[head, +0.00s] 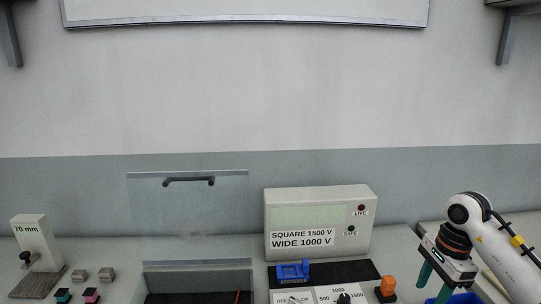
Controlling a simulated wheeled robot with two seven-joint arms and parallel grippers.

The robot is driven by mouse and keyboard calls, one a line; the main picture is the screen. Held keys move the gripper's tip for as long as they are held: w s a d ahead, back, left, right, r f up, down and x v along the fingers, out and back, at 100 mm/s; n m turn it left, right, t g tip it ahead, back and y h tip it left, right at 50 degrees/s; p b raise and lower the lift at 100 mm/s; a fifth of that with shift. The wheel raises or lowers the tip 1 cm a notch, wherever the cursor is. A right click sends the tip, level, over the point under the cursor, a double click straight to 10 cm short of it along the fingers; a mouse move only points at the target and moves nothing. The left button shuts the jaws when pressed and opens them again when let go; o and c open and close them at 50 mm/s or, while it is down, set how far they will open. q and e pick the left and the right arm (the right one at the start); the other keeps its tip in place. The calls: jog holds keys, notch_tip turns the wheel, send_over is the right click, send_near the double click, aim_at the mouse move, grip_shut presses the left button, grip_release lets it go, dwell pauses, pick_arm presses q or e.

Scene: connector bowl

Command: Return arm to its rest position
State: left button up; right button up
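My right arm comes in from the right, and its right gripper (434,284) points down with its two teal fingers spread apart. No object shows between the fingers. Part of a blue bowl (465,298) shows at the bottom edge, just below and behind the fingers; its contents are hidden. An orange connector (387,284) on a dark base stands to the left of the gripper, apart from it. My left gripper is not in view.
A tester box (320,220) reads "SQUARE 1500 V, WIDE 1000 V". A blue fixture (292,271) sits on a black mat before it. A clear raised lid (188,215) stands left, over a dark bay. A "70 mm" block (33,243) and several small connectors (91,296) lie far left.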

jog(key=a+f+m+t+y, duration=0.15)
jog(key=a+y, duration=0.65)
jog(key=a, duration=1)
jog(key=s+a+r+m+t+y, duration=0.2)
jog(key=a+r+m+t+y, duration=0.65)
jog(key=m, duration=0.25)
jog(key=d+f+m+t+h, duration=0.1)
jog(key=d+m+t+h, duration=0.9)
jog(key=m, duration=1)
jog(key=s+d+f+m+g+h, duration=0.3)
jog(key=f+m+h, duration=0.2)
jog(key=f+m, duration=0.2)
jog(key=s+d+f+m+g+h, duration=0.2)
jog(key=s+d+f+m+h, duration=0.1)
jog(key=f+m+h, duration=0.3)
jog(key=s+a+f+m+g+y, duration=0.15)
jog(key=s+f+m+g, duration=0.35)
jog(key=s, duration=0.5)
jog(key=s+a+f+m+g+y, duration=0.1)
jog(key=s+f+m+g+y, duration=0.1)
jog(key=s+f+g, duration=0.6)
jog(key=s+f, duration=0.3)
jog(key=f, duration=2.4)
jog(key=s+d+f, duration=0.2)
jog(key=s+f, duration=1.2)
jog(key=s, duration=0.2)
jog(key=shift+s+d+f+g, duration=0.15)
jog(key=shift+d+f+g, duration=0.15)
jog(key=shift+f+g, duration=0.1)
